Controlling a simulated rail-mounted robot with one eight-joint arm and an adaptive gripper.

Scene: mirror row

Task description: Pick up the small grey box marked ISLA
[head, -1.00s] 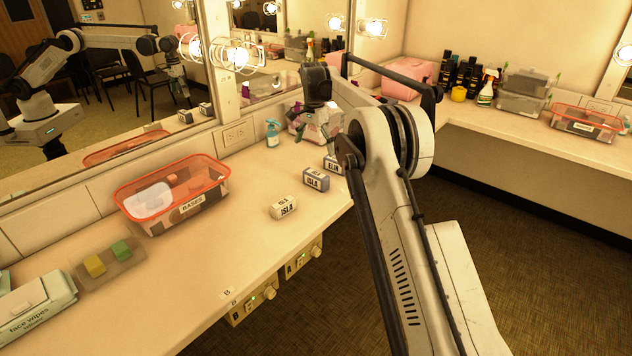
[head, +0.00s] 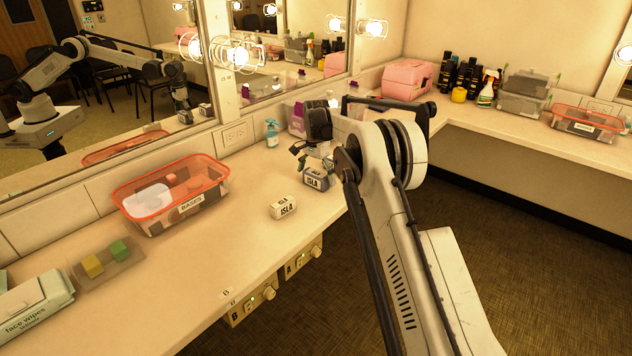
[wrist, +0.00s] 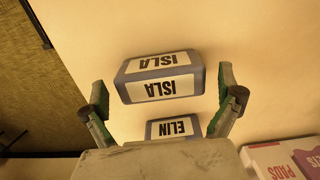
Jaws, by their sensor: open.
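The small grey box marked ISLA (head: 316,181) stands on the counter near its front edge. In the wrist view it (wrist: 160,76) appears between my open fingertips, with white ISLA labels on two faces. My gripper (head: 312,158) is above and just behind it in the head view. The open fingers (wrist: 163,88) show a gap on both sides of the box and hold nothing. A white box also marked ISLA (head: 284,208) sits to the left, nearer the camera. A grey box marked ELIN (wrist: 172,128) shows close to the ISLA box in the wrist view; my gripper hides it in the head view.
A clear orange-rimmed bin marked BASES (head: 185,205) stands to the left. A blue spray bottle (head: 272,135) stands by the mirror. A box marked PADS (wrist: 285,160) is at the wrist view's lower right.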

